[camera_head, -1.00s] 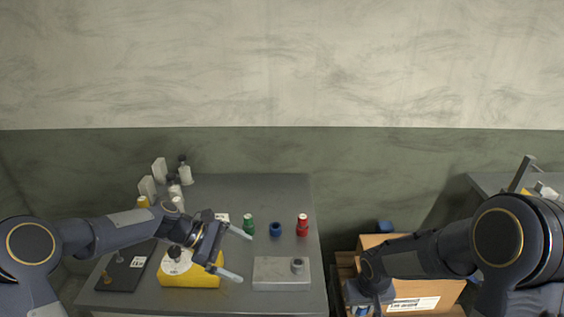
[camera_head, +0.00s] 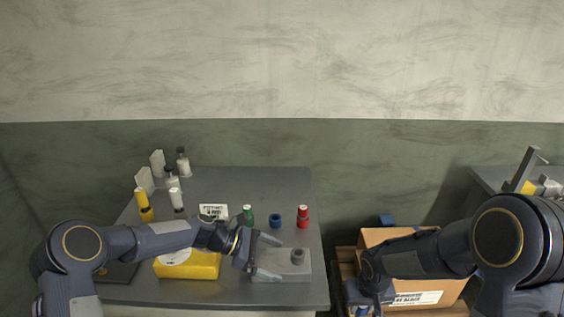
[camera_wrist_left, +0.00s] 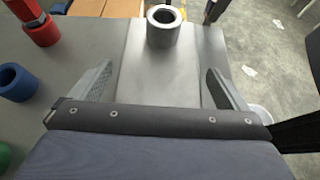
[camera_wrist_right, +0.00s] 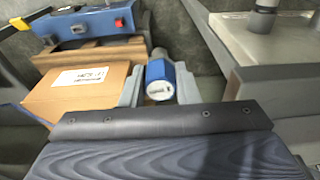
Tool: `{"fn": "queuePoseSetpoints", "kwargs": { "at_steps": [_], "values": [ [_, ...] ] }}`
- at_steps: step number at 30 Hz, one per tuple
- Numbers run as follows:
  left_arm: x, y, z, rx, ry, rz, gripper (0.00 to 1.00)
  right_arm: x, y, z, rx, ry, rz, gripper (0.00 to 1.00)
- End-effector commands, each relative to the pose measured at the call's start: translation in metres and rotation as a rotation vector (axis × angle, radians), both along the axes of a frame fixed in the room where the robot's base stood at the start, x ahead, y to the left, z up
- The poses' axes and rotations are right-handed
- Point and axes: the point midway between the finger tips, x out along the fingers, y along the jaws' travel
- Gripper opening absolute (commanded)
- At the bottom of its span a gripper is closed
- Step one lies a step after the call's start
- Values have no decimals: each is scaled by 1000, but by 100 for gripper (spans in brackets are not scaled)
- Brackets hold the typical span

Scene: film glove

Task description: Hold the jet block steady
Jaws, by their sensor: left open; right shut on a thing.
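The grey jet block (camera_head: 265,277) lies at the front right of the left table, with a short round grey socket (camera_head: 297,257) on its right part. In the left wrist view the block (camera_wrist_left: 160,75) runs away between my fingers, with the socket (camera_wrist_left: 163,28) at its far end. My left gripper (camera_head: 276,257) is open at the block's left part, one finger towards each long side; contact cannot be told. My right gripper (camera_wrist_right: 159,88) is shut on a blue and white cylinder (camera_wrist_right: 159,75) beside the cardboard box. In the head view my arm mostly hides that cylinder.
The cardboard box (camera_head: 380,238) is right of the table. White bottles stand at the back left.

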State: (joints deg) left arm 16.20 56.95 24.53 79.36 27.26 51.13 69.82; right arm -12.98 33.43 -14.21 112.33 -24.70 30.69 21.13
Motion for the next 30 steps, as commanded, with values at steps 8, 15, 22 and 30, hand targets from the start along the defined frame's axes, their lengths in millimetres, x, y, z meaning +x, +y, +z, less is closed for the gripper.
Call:
{"fn": "queuePoseSetpoints", "kwargs": {
  "at_steps": [8, 15, 22, 30],
  "values": [
    [0, -14, -8, 0, 1, 0, 96, 0, 0, -5, 0, 0, 0, 5],
    [0, -15, -8, 0, 1, 0, 96, 0, 0, -5, 0, 0, 0, 5],
    [-1, -15, -8, 0, 1, 0, 70, 0, 0, -5, 0, 0, 0, 5],
    [-1, -15, -8, 0, 2, -1, 69, 0, 0, -5, 0, 0, 0, 5]
  ]
}}
